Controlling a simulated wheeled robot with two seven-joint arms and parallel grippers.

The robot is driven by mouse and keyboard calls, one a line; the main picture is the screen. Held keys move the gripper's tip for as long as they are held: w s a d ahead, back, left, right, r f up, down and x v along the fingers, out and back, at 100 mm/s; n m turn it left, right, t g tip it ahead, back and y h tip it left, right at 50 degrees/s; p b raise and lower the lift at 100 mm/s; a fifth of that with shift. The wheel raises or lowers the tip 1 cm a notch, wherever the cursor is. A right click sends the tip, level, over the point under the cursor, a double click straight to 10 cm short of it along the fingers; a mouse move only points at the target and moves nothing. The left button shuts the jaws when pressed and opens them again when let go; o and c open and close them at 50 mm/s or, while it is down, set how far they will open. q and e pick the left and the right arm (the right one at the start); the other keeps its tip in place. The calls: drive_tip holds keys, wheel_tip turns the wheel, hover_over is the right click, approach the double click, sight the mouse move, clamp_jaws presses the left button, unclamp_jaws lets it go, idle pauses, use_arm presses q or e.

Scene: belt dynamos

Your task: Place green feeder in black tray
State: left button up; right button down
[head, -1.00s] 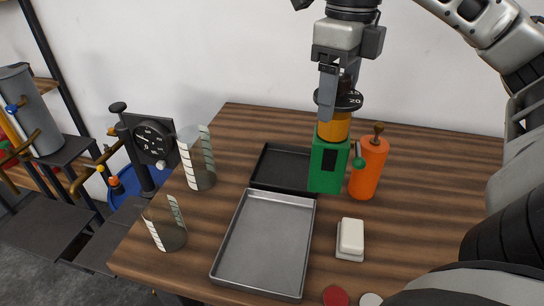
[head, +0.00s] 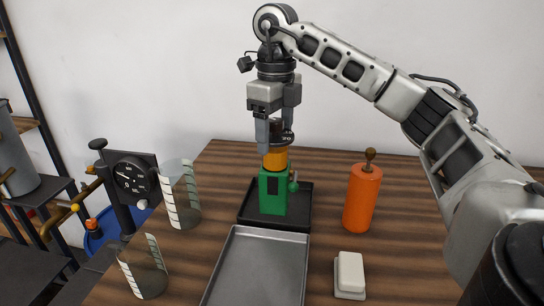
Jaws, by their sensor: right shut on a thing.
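The green feeder (head: 272,193) has a green box body, an orange upper part and a black top with a dial. In the head view it is upright over the black tray (head: 303,204), its base within the tray's outline; I cannot tell whether it touches the tray floor. My right gripper (head: 274,140) comes down from above and is shut on the feeder's black top. The feeder hides part of the tray. My left gripper is not in view.
A grey metal tray (head: 256,268) lies in front of the black tray. An orange bottle (head: 362,198) and a white block (head: 350,275) are to the right. Two glass beakers (head: 181,195) and (head: 143,268) stand left, near a gauge stand (head: 131,177).

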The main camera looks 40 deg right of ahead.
sight(275, 171)
drive_tip(key=shift+w+f, duration=0.25)
drive_tip(key=shift+w, duration=0.1)
drive_tip(key=f, duration=0.2)
drive_tip(key=shift+w+d+f+p, duration=0.15)
drive_tip(key=shift+w+f+p, duration=0.15)
drive_tip(key=shift+f+p, duration=0.1)
drive_tip(key=shift+f, duration=0.45)
drive_tip(key=shift+f, duration=0.2)
drive_tip(key=shift+c, duration=1.3)
unclamp_jaws()
drive_tip(key=shift+s, duration=0.1)
